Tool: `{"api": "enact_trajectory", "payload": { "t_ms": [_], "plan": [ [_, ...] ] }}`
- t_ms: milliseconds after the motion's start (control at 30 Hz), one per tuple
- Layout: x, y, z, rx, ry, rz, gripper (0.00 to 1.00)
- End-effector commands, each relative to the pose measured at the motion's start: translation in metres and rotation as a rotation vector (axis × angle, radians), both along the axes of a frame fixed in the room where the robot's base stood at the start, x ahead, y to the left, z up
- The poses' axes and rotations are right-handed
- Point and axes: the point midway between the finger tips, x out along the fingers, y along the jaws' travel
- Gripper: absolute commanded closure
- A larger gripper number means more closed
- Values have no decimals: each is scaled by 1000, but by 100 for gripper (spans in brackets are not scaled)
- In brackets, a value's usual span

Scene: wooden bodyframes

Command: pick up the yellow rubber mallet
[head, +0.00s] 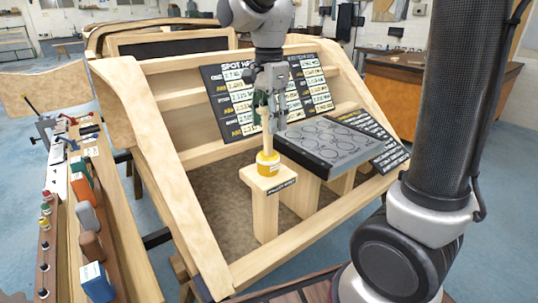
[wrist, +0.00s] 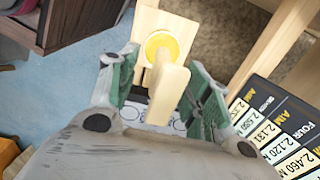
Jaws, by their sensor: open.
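The yellow rubber mallet (head: 268,163) stands head-down on a small wooden post, its pale wooden handle pointing up. In the wrist view its round yellow head (wrist: 161,46) shows beyond the handle, whose end comes close to the camera. My gripper (head: 270,108) is above the mallet's head at the height of the handle. In the wrist view my gripper (wrist: 162,84) is open, with green-padded fingers on either side of the handle. A gap shows at the left finger; contact on the right cannot be told.
The wooden post (head: 265,208) stands inside a slanted wooden frame (head: 150,150). A grey panel with circles (head: 322,140) is close on the right, with a black score board (head: 232,95) behind. A narrow bench with tools (head: 62,230) runs along the left.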

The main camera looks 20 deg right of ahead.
Motion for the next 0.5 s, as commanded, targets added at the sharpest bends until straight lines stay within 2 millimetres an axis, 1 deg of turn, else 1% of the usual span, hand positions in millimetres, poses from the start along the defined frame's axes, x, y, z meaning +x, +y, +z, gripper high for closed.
{"api": "enact_trajectory", "payload": {
  "t_ms": [100, 233, 333, 500],
  "plan": [
    [3, 1, -21, -2, 5, 0, 51],
    [3, 1, -37, -1, 4, 0, 51],
    [4, 1, -41, 0, 1, 0, 51],
    [4, 1, -41, 0, 0, 0, 51]
  ]
}}
